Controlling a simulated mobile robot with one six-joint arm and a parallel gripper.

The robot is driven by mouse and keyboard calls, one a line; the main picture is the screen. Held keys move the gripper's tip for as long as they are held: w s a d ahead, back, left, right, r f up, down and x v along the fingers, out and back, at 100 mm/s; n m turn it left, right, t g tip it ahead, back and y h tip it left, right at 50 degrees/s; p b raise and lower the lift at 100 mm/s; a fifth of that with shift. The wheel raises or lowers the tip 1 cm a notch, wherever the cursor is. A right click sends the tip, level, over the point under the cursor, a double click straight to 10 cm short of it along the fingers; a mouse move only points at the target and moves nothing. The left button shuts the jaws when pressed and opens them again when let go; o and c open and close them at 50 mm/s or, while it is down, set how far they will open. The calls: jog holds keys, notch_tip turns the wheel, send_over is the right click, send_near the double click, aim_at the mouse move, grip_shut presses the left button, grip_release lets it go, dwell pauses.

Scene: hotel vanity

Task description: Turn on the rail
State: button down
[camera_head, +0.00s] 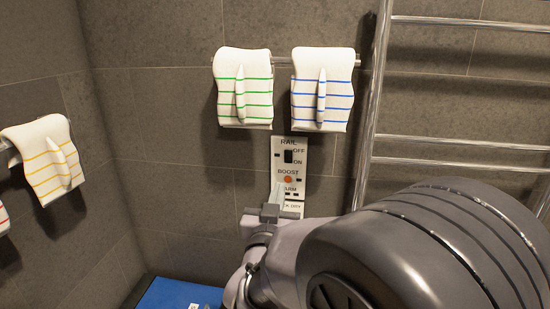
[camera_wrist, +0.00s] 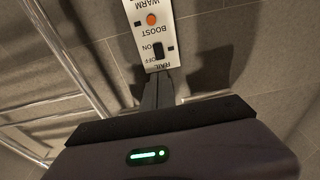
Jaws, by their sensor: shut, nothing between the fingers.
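A white control panel (camera_head: 288,144) is fixed to the tiled wall below the striped towels. Its black rocker switch (camera_head: 288,157), marked RAIL, has OFF above and ON below; I cannot tell which way it is tipped. An orange round BOOST button (camera_head: 288,180) is below it. My gripper (camera_head: 276,194) is shut and empty, and partly covers the lower panel in the head view. In the wrist view the panel (camera_wrist: 147,22) is upside down. The rocker (camera_wrist: 157,50) shows just beyond my fingertips (camera_wrist: 158,76); contact is not clear. The chrome rail (camera_head: 372,100) stands at the right.
A green-striped towel (camera_head: 243,90) and a blue-striped towel (camera_head: 322,92) hang on a bar above the panel. A yellow-striped towel (camera_head: 46,160) hangs at the left. A blue object (camera_head: 178,295) is at the bottom. The wall left of the panel is clear.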

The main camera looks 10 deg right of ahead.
aim_at(288, 153)
jog(key=x, duration=1.3)
jog(key=shift+w+d+b, duration=0.1)
jog(key=shift+w+b, duration=0.25)
jog(key=shift+w+r, duration=0.1)
jog(key=shift+w, duration=0.1)
jog(key=shift+d+r, duration=0.1)
